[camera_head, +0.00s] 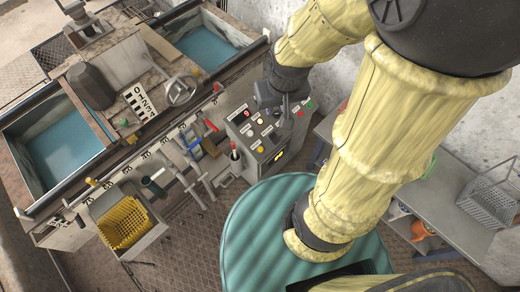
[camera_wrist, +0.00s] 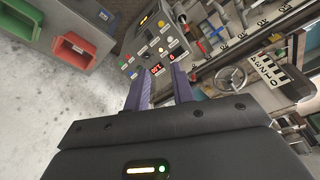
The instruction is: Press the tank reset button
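The grey control box (camera_head: 262,135) stands beside the tank rig, its sloped top carrying several small coloured buttons and labels. The labels are too small to read, so I cannot tell which button is the tank reset. The box also shows in the wrist view (camera_wrist: 150,48), with white, yellow and red buttons and lit red displays (camera_wrist: 157,69). My gripper (camera_head: 285,106) hangs over the right side of the box in the head view. In the wrist view its two fingers (camera_wrist: 160,74) stand apart with nothing between them and point at the panel, partly covering its lower edge. Contact cannot be told.
Two water tanks (camera_head: 65,148) lie at the left, with a handwheel (camera_head: 181,90) between them. A yellow basket (camera_head: 124,222) sits in a trough below. A grey bench (camera_head: 455,215) stands at the right.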

